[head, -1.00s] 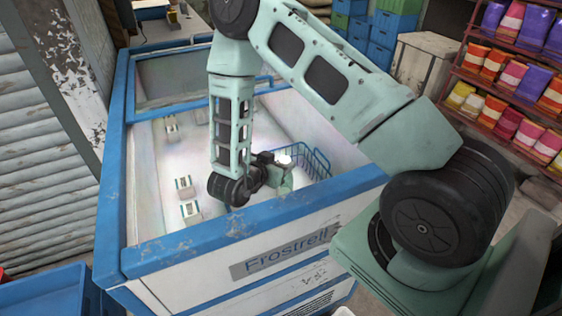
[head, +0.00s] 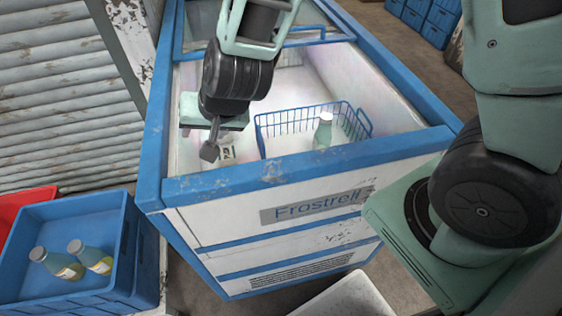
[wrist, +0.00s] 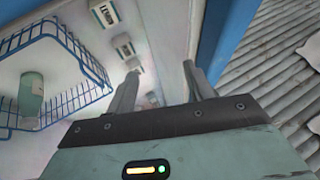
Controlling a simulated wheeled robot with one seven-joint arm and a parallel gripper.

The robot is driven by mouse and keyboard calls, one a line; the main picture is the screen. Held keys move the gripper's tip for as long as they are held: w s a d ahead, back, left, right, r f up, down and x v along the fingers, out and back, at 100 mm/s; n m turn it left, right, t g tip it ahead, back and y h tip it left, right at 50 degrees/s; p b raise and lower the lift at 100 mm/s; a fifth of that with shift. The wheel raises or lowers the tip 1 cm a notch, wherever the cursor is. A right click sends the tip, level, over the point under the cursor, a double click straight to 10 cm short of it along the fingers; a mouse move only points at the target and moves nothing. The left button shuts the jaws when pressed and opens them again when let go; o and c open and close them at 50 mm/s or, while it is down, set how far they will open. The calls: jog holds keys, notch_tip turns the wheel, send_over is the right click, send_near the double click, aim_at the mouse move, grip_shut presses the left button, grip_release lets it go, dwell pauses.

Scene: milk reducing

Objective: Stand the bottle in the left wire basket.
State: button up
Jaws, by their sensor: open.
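One blue wire basket (head: 292,122) shows inside the freezer, near its front wall. A pale green bottle (head: 323,131) with a white cap stands upright in the basket's right part in the head view. The wrist view shows the basket (wrist: 88,62) on the left, with the bottle (wrist: 31,98) inside it. My gripper (head: 208,150) hangs at the freezer's left side, left of the basket and apart from it. In the wrist view the two fingers of my gripper (wrist: 160,88) are spread, with nothing between them. The head view partly hides the fingers.
A blue crate (head: 128,250) at the lower left holds two lying bottles (head: 75,262), with a red crate (head: 18,200) behind. The freezer's blue rim (head: 290,170) surrounds the basket. Small white labelled blocks (wrist: 104,14) lie on the freezer floor.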

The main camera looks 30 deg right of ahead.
jog(key=s+r+n+g, duration=0.1)
jog(key=s+n, duration=0.1)
jog(key=s, duration=0.2)
jog(key=s+r+n+g, duration=0.2)
jog(key=s, duration=0.2)
jog(key=s+a+r+n+g+y, duration=0.1)
jog(key=s+r+n, duration=0.1)
jog(key=s, duration=0.3)
jog(key=shift+a+n, duration=0.1)
jog(key=shift+n, duration=0.5)
jog(key=s+d+r+n+g+h+p, duration=0.2)
jog(key=s+d+r+n+h, duration=0.1)
jog(key=s+d, duration=0.3)
jog(key=shift+s+d+r+n, duration=0.2)
jog(key=shift+s+r+n, duration=0.2)
jog(key=shift+s+r, duration=0.3)
